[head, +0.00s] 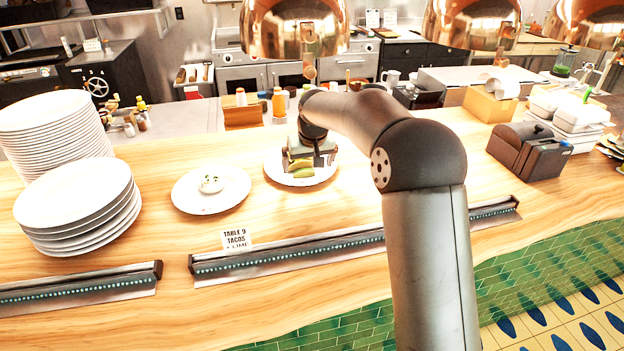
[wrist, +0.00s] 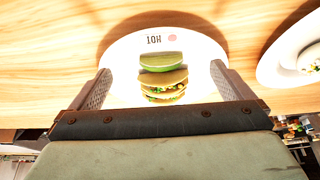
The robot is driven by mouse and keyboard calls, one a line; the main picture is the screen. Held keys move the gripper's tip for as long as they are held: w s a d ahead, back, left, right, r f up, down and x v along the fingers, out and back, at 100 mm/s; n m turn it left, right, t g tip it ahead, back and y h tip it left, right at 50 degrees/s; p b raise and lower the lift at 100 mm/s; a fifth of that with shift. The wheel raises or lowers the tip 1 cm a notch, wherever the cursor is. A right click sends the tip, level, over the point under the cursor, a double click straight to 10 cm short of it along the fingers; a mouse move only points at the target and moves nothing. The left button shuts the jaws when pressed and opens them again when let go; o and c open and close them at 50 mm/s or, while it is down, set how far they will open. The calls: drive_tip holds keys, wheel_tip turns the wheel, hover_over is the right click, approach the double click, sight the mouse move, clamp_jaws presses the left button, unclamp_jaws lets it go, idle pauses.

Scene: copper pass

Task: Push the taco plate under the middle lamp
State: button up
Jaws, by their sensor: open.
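The taco plate (head: 273,172) is a round white plate on the wooden counter, bearing tacos (head: 303,172) and a green lime wedge. In the wrist view the plate (wrist: 125,52) shows dark lettering and a red mark on its far part. My gripper (head: 312,158) is open above the plate. In the wrist view its fingers (wrist: 160,68) are apart, either side of the tacos (wrist: 163,80); I cannot tell whether they touch the plate. Copper lamps hang above: a left one (head: 295,28), the middle one (head: 472,22) and a right one (head: 585,20).
A second white plate (head: 184,196) with a small bowl stands left of the taco plate. Plate stacks (head: 85,215) fill the far left. A ticket rail (head: 290,257) with a "Table 9 tacos" slip runs in front. A dark printer (head: 528,150) stands right; counter between is clear.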

drive_tip(key=shift+s+d+b, duration=0.25)
drive_tip(key=shift+s, duration=0.85)
drive_tip(key=shift+s+d+b, duration=0.2)
drive_tip(key=shift+s, duration=0.85)
drive_tip(key=shift+s+d+b, duration=0.1)
drive_tip(key=shift+s+b, duration=0.3)
drive_tip(key=s+b, duration=0.1)
drive_tip(key=s, duration=0.2)
drive_tip(key=s+d+b, duration=0.1)
drive_tip(key=s+b, duration=0.1)
drive_tip(key=s, duration=0.2)
drive_tip(key=s+d+r+b, duration=0.1)
drive_tip(key=s, duration=0.3)
drive_tip(key=shift+d+b, duration=0.2)
drive_tip(key=shift+b, duration=0.15)
drive_tip(key=shift+w, duration=0.1)
